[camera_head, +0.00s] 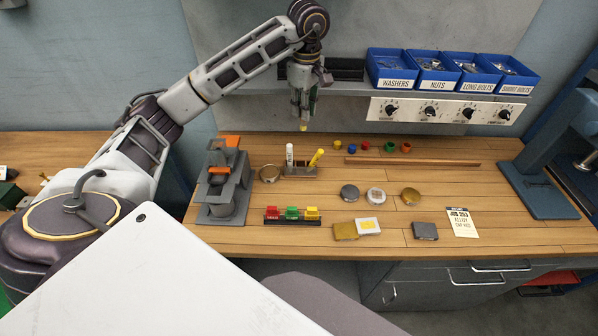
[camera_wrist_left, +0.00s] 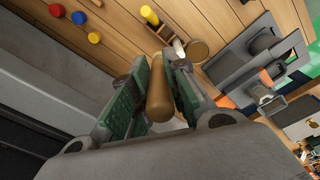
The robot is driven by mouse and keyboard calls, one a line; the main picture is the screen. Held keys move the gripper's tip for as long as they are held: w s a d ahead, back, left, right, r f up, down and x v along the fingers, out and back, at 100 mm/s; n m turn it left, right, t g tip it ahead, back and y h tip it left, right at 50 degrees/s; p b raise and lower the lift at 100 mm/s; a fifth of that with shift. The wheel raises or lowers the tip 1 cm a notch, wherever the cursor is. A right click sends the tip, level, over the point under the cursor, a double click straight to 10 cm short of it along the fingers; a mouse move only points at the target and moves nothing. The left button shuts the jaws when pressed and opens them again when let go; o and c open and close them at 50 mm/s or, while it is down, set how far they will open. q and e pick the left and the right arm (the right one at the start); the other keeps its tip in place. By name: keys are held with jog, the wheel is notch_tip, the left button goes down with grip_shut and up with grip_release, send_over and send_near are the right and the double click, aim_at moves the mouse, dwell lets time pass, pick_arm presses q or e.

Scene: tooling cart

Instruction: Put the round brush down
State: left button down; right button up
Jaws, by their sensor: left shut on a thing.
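The brush is clear of the bench. My right gripper is not in view.
Blue bins (camera_head: 392,69) line the shelf above right. Several discs, small coloured knobs and a wooden strip (camera_head: 412,162) lie to the right. A coloured block rack (camera_head: 292,221) lies in front.

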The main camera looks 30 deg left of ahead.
pick_arm(q)
jog(key=n, duration=0.3)
jog(key=shift+s+a, duration=0.2)
jog(key=shift+s, duration=0.15)
jog(key=shift+n+g+h, duration=0.3)
jog(key=shift+n, duration=0.5)
jog(key=shift+f, duration=0.15)
jog(key=shift+s+f, duration=0.1)
jog(key=shift+f, duration=1.05)
notch_tip(320, 180, down, 10)
jog(key=p, duration=0.1)
jog(key=shift+f, duration=0.15)
jog(key=shift+f+p, duration=0.5)
jog(key=shift+f, duration=1.85)
